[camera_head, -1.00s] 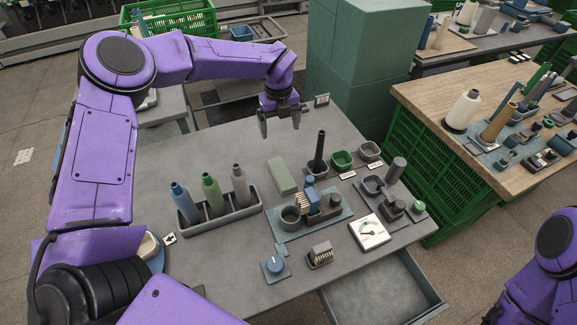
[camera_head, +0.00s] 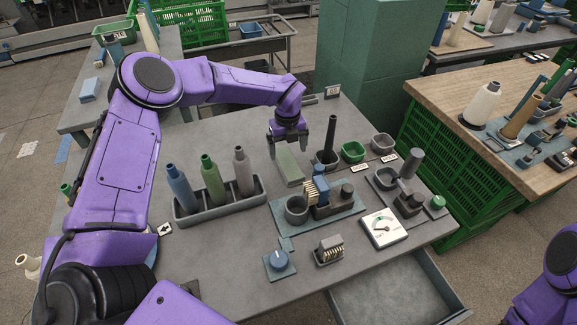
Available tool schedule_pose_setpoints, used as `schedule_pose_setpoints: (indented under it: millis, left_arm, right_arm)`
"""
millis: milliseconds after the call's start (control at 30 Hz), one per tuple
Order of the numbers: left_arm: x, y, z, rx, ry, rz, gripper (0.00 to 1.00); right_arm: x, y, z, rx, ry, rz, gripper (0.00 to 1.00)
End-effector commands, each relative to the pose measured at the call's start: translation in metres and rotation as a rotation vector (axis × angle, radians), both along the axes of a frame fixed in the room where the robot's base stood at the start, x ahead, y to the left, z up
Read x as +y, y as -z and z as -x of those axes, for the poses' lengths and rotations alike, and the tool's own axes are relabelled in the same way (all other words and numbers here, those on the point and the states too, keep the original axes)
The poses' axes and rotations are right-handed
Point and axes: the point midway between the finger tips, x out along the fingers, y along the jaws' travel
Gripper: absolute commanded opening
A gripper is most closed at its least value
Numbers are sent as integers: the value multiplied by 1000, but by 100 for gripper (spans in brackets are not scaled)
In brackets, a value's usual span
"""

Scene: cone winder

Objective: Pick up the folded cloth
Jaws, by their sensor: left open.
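The folded cloth (camera_head: 289,168) is a pale green, flat, oblong bundle lying on the grey table, behind the blue-grey fixture. My left gripper (camera_head: 301,152) points down over the far end of the cloth, with one finger on each side of it. Its jaws are open and hold nothing. Whether the fingers touch the cloth cannot be told, and the gripper hides the cloth's far end. Part of my right arm shows at the bottom right edge, but its gripper is out of the picture.
A grey rack (camera_head: 222,207) with three bottles stands left of the cloth. A dark upright spindle (camera_head: 331,138) and a green cup (camera_head: 353,151) stand close on its right. The fixture (camera_head: 318,214) lies in front. A green pillar (camera_head: 365,60) rises behind the table.

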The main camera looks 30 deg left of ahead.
Motion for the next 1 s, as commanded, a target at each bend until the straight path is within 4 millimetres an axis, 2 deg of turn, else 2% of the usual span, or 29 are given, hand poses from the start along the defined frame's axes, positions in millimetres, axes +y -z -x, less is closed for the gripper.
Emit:
schedule_pose_setpoints:
  millis: [167,233,333,433,600,633,667,800,1000]
  left_arm:
    - [-2,20,0,4,0,-2,94]
    - [-3,33,-1,4,0,-2,94]
    - [-3,51,-2,3,-1,-1,94]
    - [-2,59,-2,0,-1,0,94]
    - [-2,60,-2,-1,-1,-1,94]
    - [-3,60,-3,-1,-1,-1,90]
    - [-3,60,-3,0,-1,0,81]
    - [-3,60,-3,-1,-1,1,35]
    - [-3,59,-3,-1,-1,0,33]
  right_arm:
    - [0,-14,0,0,0,0,43]
    - [0,-22,0,0,0,0,43]
    - [0,-24,0,0,0,0,43]
    - [0,-25,0,0,0,0,43]
    - [0,-23,0,0,0,0,43]
    - [0,-23,0,0,0,0,43]
    - [0,-23,0,0,0,0,43]
    - [0,-23,0,0,0,0,43]
    - [0,-23,0,0,0,0,43]
